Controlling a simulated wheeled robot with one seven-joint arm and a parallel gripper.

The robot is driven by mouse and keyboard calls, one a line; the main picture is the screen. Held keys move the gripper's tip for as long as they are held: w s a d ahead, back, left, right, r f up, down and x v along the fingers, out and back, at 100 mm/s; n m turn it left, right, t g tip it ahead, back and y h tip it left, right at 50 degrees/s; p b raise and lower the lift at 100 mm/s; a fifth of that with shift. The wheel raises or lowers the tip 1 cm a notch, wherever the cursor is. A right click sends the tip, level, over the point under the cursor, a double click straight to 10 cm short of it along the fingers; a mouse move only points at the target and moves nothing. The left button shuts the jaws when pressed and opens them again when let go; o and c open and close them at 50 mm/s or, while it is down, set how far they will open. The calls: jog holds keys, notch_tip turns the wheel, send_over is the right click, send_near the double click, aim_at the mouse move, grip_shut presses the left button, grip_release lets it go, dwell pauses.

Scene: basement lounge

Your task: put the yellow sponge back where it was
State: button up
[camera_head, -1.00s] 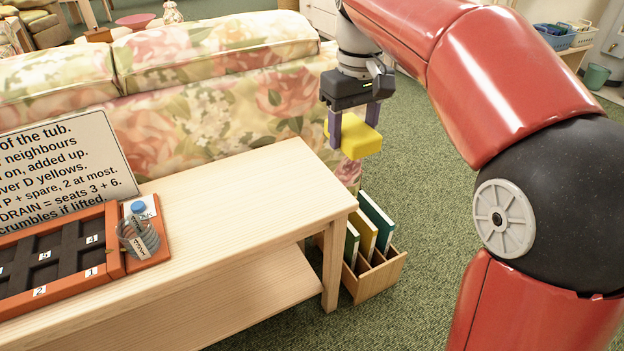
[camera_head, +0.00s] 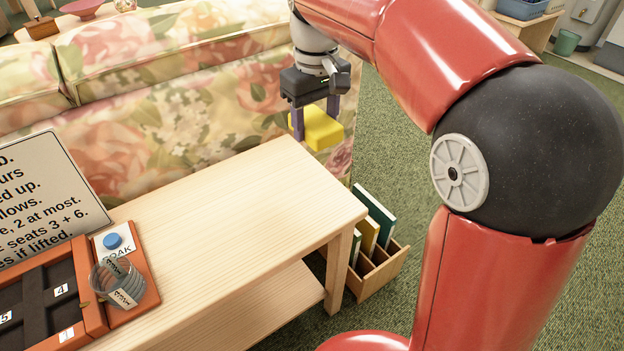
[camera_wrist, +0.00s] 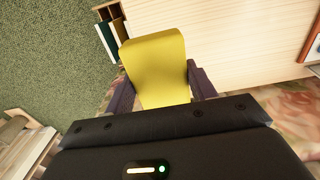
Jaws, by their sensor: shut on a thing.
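The yellow sponge (camera_head: 324,128) is a yellow block held between the two purple fingers of my gripper (camera_head: 314,122). In the head view it hangs in the air near the far right corner of the wooden table (camera_head: 245,205), in front of the floral sofa. In the wrist view the sponge (camera_wrist: 158,62) fills the middle, with a finger of my gripper (camera_wrist: 162,92) on each side. The table top (camera_wrist: 235,35) shows beyond it there. The far side of the sponge is hidden.
An orange tray (camera_head: 92,290) with dark slots, a clear cup (camera_head: 116,282) and a lettered sign (camera_head: 45,195) stand at the table's left. A wooden rack (camera_head: 378,272) with upright books stands on the floor by the table's right end. The table's right half is clear.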

aim_at(315, 190)
notch_tip(315, 190, down, 15)
jog(key=shift+r+b, duration=0.1)
jog(key=shift+b, duration=0.85)
jog(key=shift+f, duration=0.25)
jog(key=o, duration=0.9)
jog(key=shift+r, duration=0.1)
notch_tip(315, 190, up, 12)
jog(key=shift+d+r+p, duration=0.1)
jog(key=shift+r+p, duration=0.1)
jog(key=shift+p, duration=0.75)
